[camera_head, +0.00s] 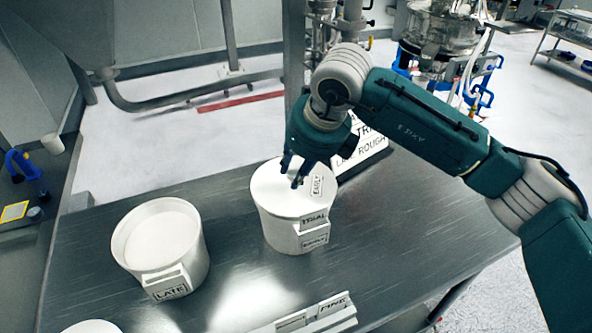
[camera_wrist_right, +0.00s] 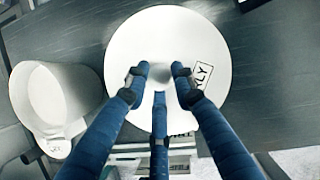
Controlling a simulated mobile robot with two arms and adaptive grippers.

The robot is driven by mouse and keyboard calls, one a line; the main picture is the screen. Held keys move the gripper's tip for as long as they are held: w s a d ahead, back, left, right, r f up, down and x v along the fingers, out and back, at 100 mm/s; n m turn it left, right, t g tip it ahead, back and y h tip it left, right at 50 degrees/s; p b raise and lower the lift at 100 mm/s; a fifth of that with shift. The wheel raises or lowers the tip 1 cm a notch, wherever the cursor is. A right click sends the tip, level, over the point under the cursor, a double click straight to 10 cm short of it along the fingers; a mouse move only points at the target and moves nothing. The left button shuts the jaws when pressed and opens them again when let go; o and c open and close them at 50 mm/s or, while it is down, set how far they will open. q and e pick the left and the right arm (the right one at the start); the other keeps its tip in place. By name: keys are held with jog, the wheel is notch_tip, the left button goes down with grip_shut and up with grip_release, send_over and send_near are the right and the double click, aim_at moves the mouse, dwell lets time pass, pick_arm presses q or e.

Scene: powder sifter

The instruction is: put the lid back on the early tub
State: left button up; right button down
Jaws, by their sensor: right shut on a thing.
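The early tub (camera_head: 283,236) is a white round tub with labels on its front, standing on the steel table. Its white round lid (camera_head: 275,200), with an EARLY label, is at the tub's mouth and covers it from above; I cannot tell whether it is fully seated. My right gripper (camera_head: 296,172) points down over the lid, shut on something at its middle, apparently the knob. In the right wrist view the fingers (camera_wrist_right: 160,78) close around the middle of the lid (camera_wrist_right: 160,38), hiding most of the knob. My left gripper is not in view.
An open white LATE tub (camera_head: 196,262) with pale contents stands to the left. A white round piece (camera_head: 90,327) is cut off at the bottom edge. A sign (camera_head: 365,150) stands behind the early tub, and a labelled holder (camera_head: 318,315) is at the front. Bare table (camera_head: 225,205) lies between the tubs.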

jog(key=shift+f+b, duration=0.2)
jog(key=shift+b, duration=1.05)
dwell(1.5)
dwell(0.3)
jog(key=c, duration=0.9)
grip_release()
jog(key=shift+r, duration=0.1)
jog(key=shift+r+p, duration=1.5)
jog(key=shift+r, duration=1.95)
grip_shut()
